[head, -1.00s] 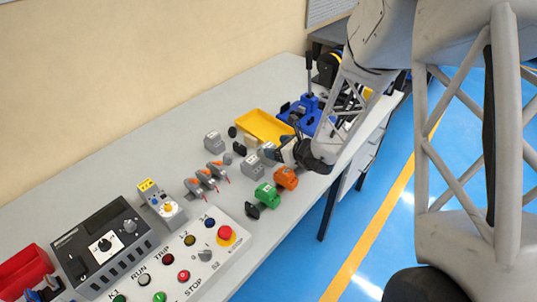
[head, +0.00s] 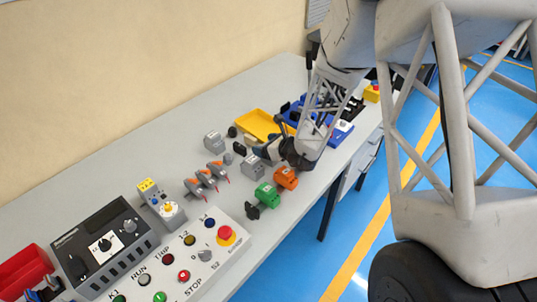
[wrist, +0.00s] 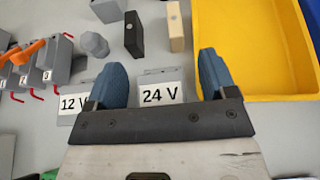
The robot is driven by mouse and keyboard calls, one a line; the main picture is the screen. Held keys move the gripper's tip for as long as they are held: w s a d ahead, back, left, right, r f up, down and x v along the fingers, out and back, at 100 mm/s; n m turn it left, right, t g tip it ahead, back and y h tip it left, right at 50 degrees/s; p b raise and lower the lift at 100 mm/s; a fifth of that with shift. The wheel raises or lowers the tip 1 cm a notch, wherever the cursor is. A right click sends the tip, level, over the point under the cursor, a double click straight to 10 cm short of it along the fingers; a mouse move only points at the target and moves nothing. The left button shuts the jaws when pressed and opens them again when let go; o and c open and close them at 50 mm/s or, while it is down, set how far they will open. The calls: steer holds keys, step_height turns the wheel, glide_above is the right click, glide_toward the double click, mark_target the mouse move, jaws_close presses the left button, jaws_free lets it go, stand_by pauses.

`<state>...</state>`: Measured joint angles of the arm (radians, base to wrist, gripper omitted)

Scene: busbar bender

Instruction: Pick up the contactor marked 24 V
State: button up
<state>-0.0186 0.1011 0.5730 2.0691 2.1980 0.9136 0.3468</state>
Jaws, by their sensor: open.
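The contactor marked 24 V (wrist: 160,94) is grey with a white label. In the wrist view it lies between the two blue fingertips of my gripper (wrist: 161,62). The fingers are open, one to each side of it, and I cannot tell whether they touch it. In the head view my gripper (head: 274,149) is over the bench and largely hides this contactor. A similar grey contactor marked 12 V (wrist: 75,103) stands just left of the left finger, partly covered by it; it also shows in the head view (head: 252,166).
A yellow tray (wrist: 262,92) lies close to the right finger. A black block (wrist: 134,36), a tan block (wrist: 176,26) and a grey knob (wrist: 94,44) stand beyond the fingers. Orange (head: 286,178) and green (head: 266,195) blocks stand near the bench's front edge.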

steer(key=c, duration=1.2)
steer(key=shift+r, duration=0.2)
steer(key=shift+r, duration=4.85)
